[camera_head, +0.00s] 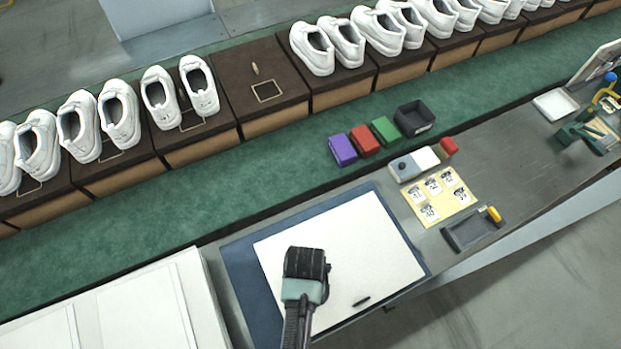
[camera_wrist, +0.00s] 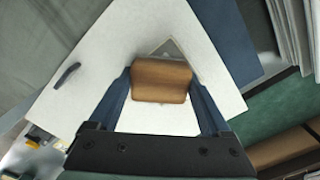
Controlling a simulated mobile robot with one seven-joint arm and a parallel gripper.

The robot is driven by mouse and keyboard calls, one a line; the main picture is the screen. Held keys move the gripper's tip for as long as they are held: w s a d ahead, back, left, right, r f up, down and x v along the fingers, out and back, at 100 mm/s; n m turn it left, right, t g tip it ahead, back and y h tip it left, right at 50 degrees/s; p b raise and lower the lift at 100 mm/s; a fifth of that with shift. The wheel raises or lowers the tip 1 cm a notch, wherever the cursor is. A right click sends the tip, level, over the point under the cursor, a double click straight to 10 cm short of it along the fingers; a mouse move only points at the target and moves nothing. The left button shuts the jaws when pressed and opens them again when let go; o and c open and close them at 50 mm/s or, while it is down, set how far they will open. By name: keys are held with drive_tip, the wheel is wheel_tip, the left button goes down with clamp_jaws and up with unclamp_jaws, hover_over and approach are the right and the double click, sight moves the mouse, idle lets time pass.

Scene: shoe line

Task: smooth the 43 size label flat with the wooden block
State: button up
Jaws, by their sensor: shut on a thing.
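My gripper (camera_head: 306,264) is over the white sheet (camera_head: 350,240) on the blue mat (camera_head: 238,259). In the wrist view my gripper (camera_wrist: 160,82) is shut on the wooden block (camera_wrist: 160,80), a brown block held between both fingers. A pale grey corner (camera_wrist: 168,47) of a small flat piece shows beyond the block, on the white sheet (camera_wrist: 110,45). The block hides the rest of it, so I cannot read a 43. Whether the block touches it is not clear. In the head view my gripper hides the block and this piece.
A dark pen (camera_head: 361,301) lies on the sheet. To the right are a yellow card (camera_head: 411,191) with several labels and a dark tray (camera_head: 462,233). Purple (camera_head: 342,150), red (camera_head: 365,140) and green (camera_head: 385,130) boxes stand behind. White shoes on dark boxes line the green belt.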

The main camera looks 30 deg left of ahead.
drive_tip(key=shift+w+a, duration=0.35)
drive_tip(key=shift+a, duration=0.15)
wheel_tip(320, 180, up, 6)
drive_tip(key=p, duration=0.6)
wheel_tip(320, 180, up, 3)
drive_tip(key=p, duration=0.3)
drive_tip(key=shift+r+p, duration=0.1)
drive_tip(key=shift+p, duration=0.2)
drive_tip(key=shift+w, duration=0.1)
idle(0.3)
